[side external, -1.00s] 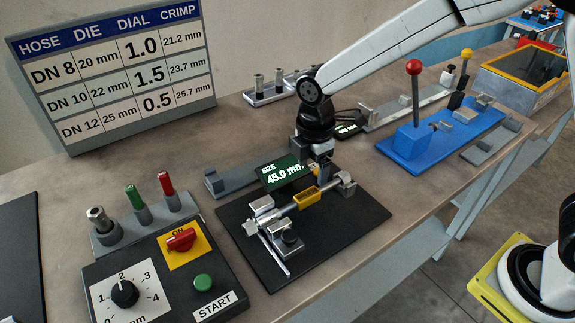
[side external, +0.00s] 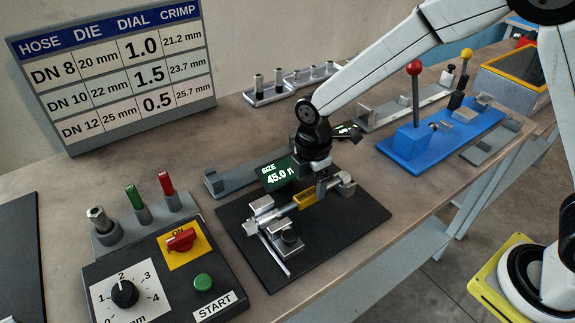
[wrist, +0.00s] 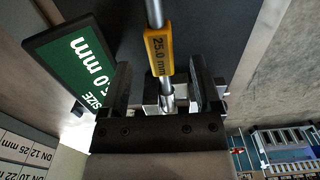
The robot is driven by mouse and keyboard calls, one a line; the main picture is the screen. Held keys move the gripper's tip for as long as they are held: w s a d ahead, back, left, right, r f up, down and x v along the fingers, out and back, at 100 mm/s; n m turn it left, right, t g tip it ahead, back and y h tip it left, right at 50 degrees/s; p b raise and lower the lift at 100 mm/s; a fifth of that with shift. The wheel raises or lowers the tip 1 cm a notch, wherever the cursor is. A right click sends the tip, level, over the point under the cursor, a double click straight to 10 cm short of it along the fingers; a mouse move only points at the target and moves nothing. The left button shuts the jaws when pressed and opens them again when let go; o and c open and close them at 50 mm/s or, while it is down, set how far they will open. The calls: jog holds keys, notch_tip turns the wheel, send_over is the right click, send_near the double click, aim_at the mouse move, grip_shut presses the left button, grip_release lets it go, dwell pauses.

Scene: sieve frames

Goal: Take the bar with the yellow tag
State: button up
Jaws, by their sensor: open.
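The silver bar (side external: 327,184) with a yellow tag (side external: 303,198) lies on metal supports on a black mat (side external: 368,217). In the wrist view the tag (wrist: 158,55) reads 25.0 mm. My gripper (side external: 322,186) is over the bar beside the tag, at the end toward the right support. In the wrist view my gripper (wrist: 162,88) is open, with one finger on each side of the bar (wrist: 167,90). Whether the fingers touch it I cannot tell. In the side view the fingertips are partly hidden.
A metal clamp block (side external: 262,206) holds the bar's left end area. A control box (side external: 165,270) is at front left, and a blue lever press (side external: 440,135) at right.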

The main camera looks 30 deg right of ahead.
aim_at(310, 193)
jog(key=shift+f, duration=1.9)
jog(key=shift+c, duration=0.2)
grip_shut()
jog(key=shift+r, duration=0.1)
